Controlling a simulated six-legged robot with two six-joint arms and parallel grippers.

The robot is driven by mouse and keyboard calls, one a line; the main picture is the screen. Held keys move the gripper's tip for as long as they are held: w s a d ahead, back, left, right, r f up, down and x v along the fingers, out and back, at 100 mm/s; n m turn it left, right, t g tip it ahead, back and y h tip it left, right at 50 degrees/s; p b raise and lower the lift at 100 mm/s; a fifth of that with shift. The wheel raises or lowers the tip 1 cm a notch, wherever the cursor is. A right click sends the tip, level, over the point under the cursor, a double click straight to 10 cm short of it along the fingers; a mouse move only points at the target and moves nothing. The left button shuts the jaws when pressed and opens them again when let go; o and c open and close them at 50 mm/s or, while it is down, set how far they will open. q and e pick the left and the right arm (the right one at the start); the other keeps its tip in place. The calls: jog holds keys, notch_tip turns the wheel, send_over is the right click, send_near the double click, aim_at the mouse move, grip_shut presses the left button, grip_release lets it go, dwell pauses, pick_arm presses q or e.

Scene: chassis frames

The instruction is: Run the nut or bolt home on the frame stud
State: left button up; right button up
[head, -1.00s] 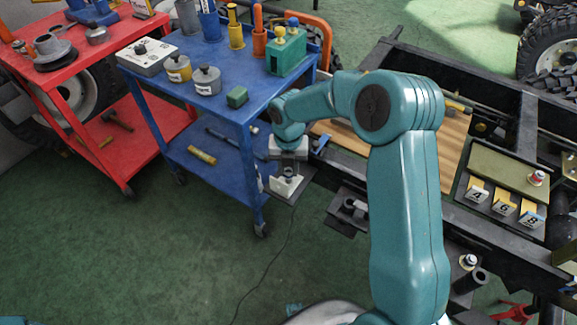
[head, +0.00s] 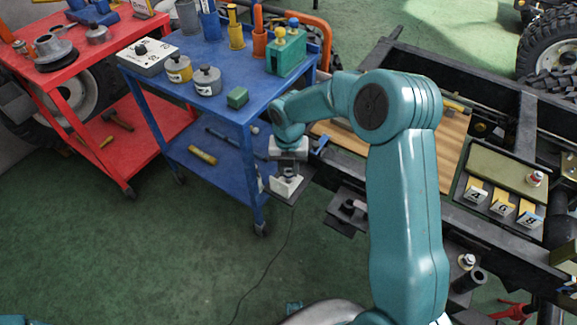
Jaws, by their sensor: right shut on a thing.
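My right arm reaches across the chassis frame (head: 487,218) to its near-left side. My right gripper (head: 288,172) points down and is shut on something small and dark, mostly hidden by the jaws. It is directly above a white block (head: 284,187) on a dark plate (head: 297,193) that sticks out from the frame. The gripper is very close to the block; I cannot tell whether the held piece is on a stud. A silvery stud or bolt (head: 466,262) stands on the frame at the lower right. My left gripper is not in view.
The blue cart (head: 150,62) with cans and a green box (head: 287,53) stands just left of the gripper. A red cart (head: 60,60) is further left. Tags A, 6 and 8 (head: 502,207) sit by an olive plate (head: 505,170). Green floor is clear at lower left.

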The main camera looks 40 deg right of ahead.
jog(key=shift+f+b, duration=0.35)
jog(key=shift+f, duration=0.75)
dwell(1.9)
jog(key=o, duration=0.4)
grip_shut()
jog(key=m, duration=0.2)
jog(key=shift+f+m+b, duration=0.15)
jog(key=shift+m+b, duration=0.15)
jog(key=shift+b, duration=0.05)
jog(key=m, duration=0.3)
jog(key=shift+m, duration=0.3)
jog(key=m+b, duration=0.1)
jog(key=m, duration=0.2)
jog(key=shift+m+b, duration=0.3)
jog(key=shift+b, duration=0.05)
jog(key=shift+s+m, duration=0.1)
jog(key=shift+m, duration=1.1)
